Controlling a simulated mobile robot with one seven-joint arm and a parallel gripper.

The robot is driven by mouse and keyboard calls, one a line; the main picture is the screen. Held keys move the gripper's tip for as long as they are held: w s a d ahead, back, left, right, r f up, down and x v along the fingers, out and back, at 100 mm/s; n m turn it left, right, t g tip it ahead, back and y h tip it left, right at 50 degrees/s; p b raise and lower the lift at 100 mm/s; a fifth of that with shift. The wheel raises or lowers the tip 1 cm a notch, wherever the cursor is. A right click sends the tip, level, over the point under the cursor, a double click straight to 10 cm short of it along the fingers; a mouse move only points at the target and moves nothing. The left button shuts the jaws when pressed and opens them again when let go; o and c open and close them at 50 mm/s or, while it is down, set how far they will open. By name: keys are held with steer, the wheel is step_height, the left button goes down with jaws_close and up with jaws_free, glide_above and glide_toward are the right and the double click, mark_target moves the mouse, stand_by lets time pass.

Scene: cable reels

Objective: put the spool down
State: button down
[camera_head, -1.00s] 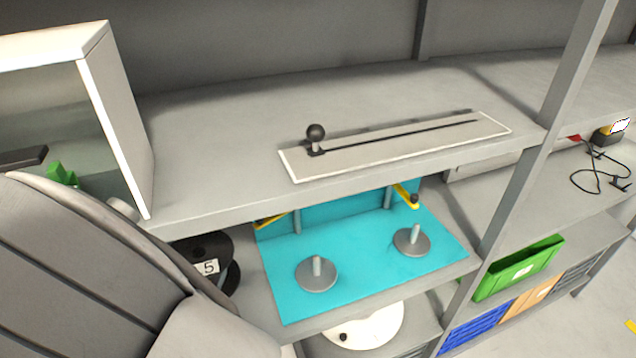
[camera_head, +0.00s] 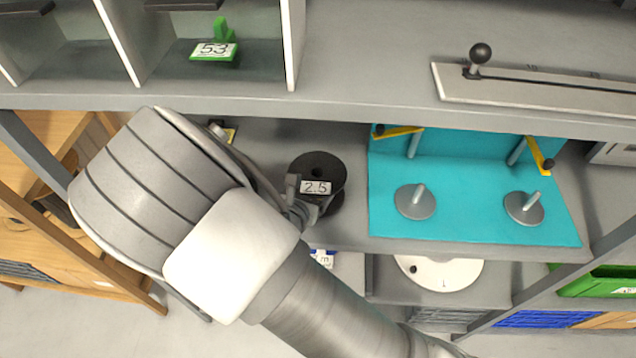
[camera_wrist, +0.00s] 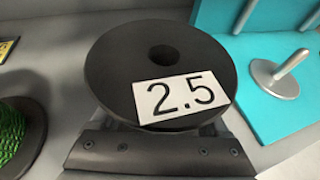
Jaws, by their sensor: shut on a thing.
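A black spool (camera_head: 318,168) with a white label reading 2.5 is at my gripper (camera_head: 308,200), over the grey middle shelf (camera_head: 270,150). In the wrist view the spool (camera_wrist: 165,60) sits upright, its round top flange and centre hole facing up. My gripper (camera_wrist: 160,150) is shut on the spool below the flange. The fingertips are hidden under it. I cannot tell whether the spool's base touches the shelf. To its right is a turquoise board with two grey pegged discs; the left peg (camera_head: 416,200) and right peg (camera_head: 524,207) are bare.
A spool wound with green (camera_wrist: 12,135) stands close on the left in the wrist view. The upper shelf edge (camera_head: 330,115) runs above the spool. A white disc (camera_head: 440,273) lies on the lower level. Some grey shelf is bare behind the spool.

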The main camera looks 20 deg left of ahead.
steer(key=shift+f, duration=0.25)
steer(key=shift+f, duration=0.1)
jaws_free()
steer(key=shift+f, duration=0.1)
